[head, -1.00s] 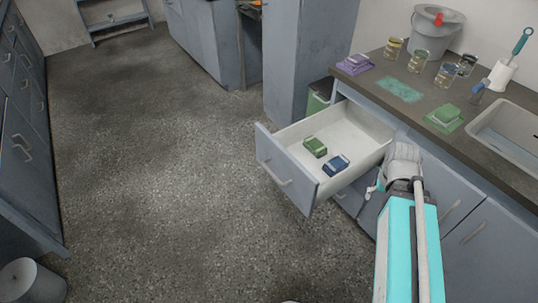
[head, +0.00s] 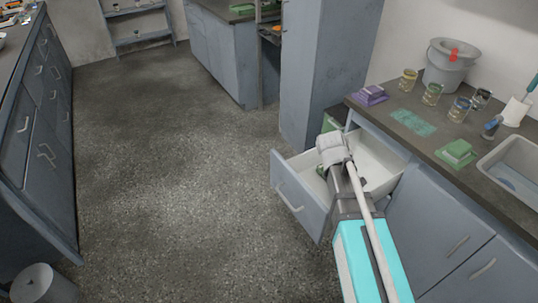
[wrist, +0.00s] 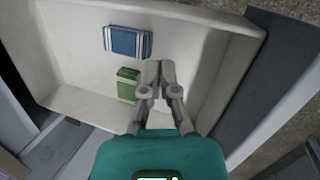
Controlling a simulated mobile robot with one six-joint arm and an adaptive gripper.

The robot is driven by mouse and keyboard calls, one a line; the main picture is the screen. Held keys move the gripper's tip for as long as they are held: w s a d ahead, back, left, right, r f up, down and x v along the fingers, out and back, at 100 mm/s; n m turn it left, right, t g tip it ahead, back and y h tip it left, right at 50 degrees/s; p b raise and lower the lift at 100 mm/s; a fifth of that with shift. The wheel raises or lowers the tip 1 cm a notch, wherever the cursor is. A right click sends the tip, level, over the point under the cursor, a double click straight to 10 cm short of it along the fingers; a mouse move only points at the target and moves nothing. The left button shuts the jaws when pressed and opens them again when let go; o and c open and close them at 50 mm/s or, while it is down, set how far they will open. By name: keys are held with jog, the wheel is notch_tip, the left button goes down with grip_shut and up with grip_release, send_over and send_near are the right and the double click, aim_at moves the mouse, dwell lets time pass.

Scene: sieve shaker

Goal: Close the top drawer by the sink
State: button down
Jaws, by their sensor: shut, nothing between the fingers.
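The top drawer (head: 298,204) under the sink counter is pulled well out, with a grey-blue front, a bar handle and a white inside. Its inside also fills much of the wrist view (wrist: 75,75). A green striped packet (wrist: 128,86) and a blue striped packet (wrist: 128,41) lie in it. In the head view my arm covers the blue packet and most of the green one. My gripper (wrist: 159,64) is over the drawer, shut and empty, with its fingertips beside the packets. I cannot tell its height above the drawer bottom. In the head view its fingers are hidden behind my wrist.
The counter (head: 400,140) holds a grey bucket (head: 450,66), several jars, a purple stack (head: 371,95), a green block (head: 457,151) and the sink (head: 512,170). A tall cabinet (head: 322,70) stands behind the drawer. Open floor (head: 180,190) lies to the left, up to another cabinet row (head: 45,150).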

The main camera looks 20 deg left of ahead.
jog(key=s+a+r+n+t, duration=0.1)
jog(key=a+n, duration=0.4)
jog(key=a, duration=0.6)
jog(key=s+a+r+n+t+h+p, duration=0.1)
jog(key=a+n, duration=0.4)
jog(key=a, duration=0.6)
jog(key=s+a+r+n+t+h+p, duration=0.1)
jog(key=s+a+r+n+t, duration=0.2)
jog(key=a, duration=0.7)
jog(key=r+n, duration=0.2)
jog(key=n, duration=0.1)
jog(key=shift+s+a+t, duration=0.2)
jog(key=shift+a+t, duration=0.1)
jog(key=shift+a, duration=0.1)
jog(key=shift+w+f, duration=0.1)
jog(key=shift+f, duration=0.15)
jog(key=b, duration=0.7)
send_near(274, 159)
jog(key=shift+x, duration=3.35)
jog(key=shift+d, duration=0.1)
